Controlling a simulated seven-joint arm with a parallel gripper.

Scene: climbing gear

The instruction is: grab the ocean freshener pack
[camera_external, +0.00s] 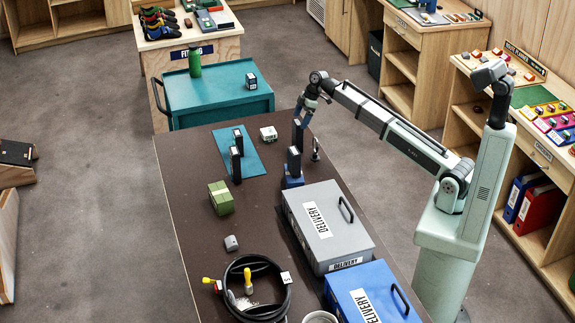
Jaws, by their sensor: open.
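I cannot read the labels on the small packs, so I cannot tell for sure which one is the ocean freshener pack. Two dark upright packs stand on the teal mat: one at the back (238,141) and one in front (235,165). Another dark upright pack (294,161) stands to the right, by a small blue base (291,182). A further dark upright shape (297,132) is just behind it, below my gripper. My gripper (304,112) is open above the table's back right part, with nothing visibly held. Its fingertips are small and partly unclear.
The brown table (190,190) also holds a green box (221,198), a small white device (268,134), a coiled black cable (236,279), a grey delivery case (330,240) and a blue delivery case (360,290). A teal cart (215,105) stands behind. The table's left side is clear.

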